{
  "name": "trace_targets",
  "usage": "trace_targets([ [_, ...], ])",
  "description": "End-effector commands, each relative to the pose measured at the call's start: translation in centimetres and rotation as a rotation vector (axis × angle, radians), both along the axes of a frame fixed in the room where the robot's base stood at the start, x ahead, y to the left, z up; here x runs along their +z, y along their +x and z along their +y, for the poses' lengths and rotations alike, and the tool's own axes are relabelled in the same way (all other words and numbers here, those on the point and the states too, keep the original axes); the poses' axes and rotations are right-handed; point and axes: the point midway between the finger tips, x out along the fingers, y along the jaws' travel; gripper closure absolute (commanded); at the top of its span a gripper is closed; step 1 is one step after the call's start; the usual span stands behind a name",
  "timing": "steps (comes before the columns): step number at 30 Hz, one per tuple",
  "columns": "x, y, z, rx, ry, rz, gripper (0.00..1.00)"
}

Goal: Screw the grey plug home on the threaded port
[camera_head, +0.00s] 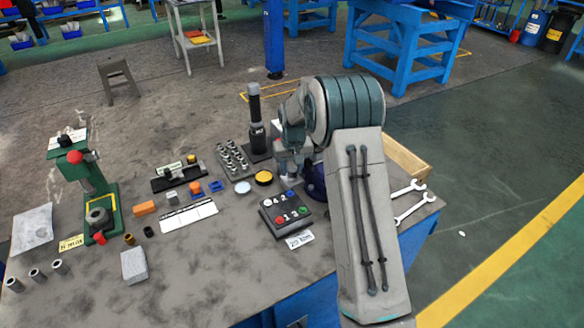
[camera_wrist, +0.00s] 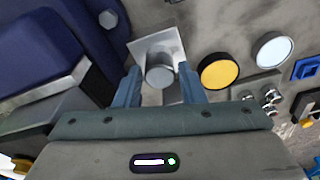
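In the wrist view a grey round plug (camera_wrist: 160,75) lies between the fingers of my gripper (camera_wrist: 160,83), in front of a light grey square plate (camera_wrist: 149,45). The fingers stand on either side of the plug with narrow gaps showing, so my gripper looks open around it. No thread of the port shows; the plug or plate hides it. In the head view my arm covers the plug and most of my gripper.
A dark blue body (camera_head: 315,182) stands close beside my gripper. A yellow disc (camera_head: 263,177), a pale blue disc (camera_head: 243,187), a rack of metal parts (camera_head: 233,158) and a button box (camera_head: 290,213) are nearby. Wrenches (camera_head: 410,200) lie right of my arm.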

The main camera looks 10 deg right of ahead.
Motion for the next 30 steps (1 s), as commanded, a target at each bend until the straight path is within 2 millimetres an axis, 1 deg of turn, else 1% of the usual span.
trace_targets([
  [1, 0.0, 0.0, 0.0, 0.0, 0.0, 0.0, 0.79],
  [2, 0.0, 0.0, 0.0, 0.0, 0.0, 0.0, 0.87],
  [3, 0.0, 0.0, 0.01, 0.0, 0.0, 0.0, 0.99],
  [8, 0.0, 0.01, 0.06, -0.02, -0.001, 0.0, 1.0],
  [11, -0.03, 0.02, 0.12, -0.105, 0.0, 0.0, 1.0],
  [18, 0.01, 0.01, 0.11, -0.375, -0.001, 0.0, 1.0],
  [21, -0.02, 0.02, 0.08, -0.435, 0.0, 0.0, 1.0],
  [30, -0.03, 0.01, 0.02, -0.453, 0.001, 0.0, 1.0],
])
